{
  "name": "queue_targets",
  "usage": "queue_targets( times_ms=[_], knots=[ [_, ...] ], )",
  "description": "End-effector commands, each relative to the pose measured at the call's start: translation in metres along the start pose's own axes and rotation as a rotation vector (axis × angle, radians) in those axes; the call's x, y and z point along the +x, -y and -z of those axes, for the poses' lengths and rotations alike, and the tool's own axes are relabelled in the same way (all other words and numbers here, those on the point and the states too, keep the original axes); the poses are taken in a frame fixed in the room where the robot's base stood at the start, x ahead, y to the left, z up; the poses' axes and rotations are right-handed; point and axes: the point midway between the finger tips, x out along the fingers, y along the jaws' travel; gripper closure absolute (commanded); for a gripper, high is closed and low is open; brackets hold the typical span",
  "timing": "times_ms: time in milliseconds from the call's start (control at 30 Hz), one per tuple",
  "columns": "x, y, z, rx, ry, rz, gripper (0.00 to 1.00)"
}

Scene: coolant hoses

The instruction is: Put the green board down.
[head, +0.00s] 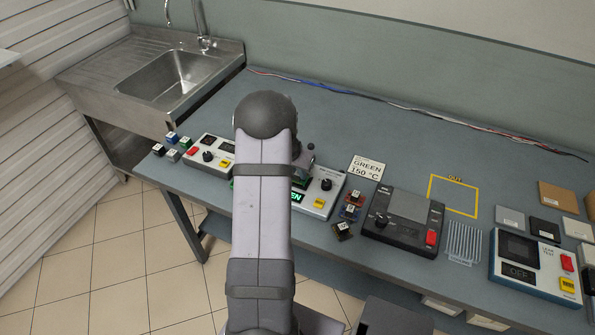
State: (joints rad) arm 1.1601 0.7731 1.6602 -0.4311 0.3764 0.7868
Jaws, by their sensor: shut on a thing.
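My gripper (304,170) is mostly hidden behind my own arm; only a dark part of it shows to the right of the arm. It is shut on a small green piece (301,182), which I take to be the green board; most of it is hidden. It is over or at the back of a white device (318,193) with a black knob, a yellow button and a lit green display. I cannot tell whether the board touches the device. A sign (367,167) reading "GREEN 150 °C" lies behind the device, to the right.
Small coloured blocks (350,212) lie right of the device, beside a dark machine (405,222) with a red switch. A yellow outlined square (454,195) on the bench is empty. A grey rack (465,243) and a leak tester (537,263) stand further right. Cables run along the back.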

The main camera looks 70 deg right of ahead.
Motion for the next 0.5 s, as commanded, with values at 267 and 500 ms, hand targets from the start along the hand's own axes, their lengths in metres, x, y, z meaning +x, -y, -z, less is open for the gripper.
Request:
queue_targets(
  times_ms=[267,500],
  knots=[
    [0.0036,-0.0001,-0.0016,0.0,0.0,0.0,0.63],
    [0.0036,-0.0001,-0.0016,0.0,0.0,0.0,0.63]
  ],
)
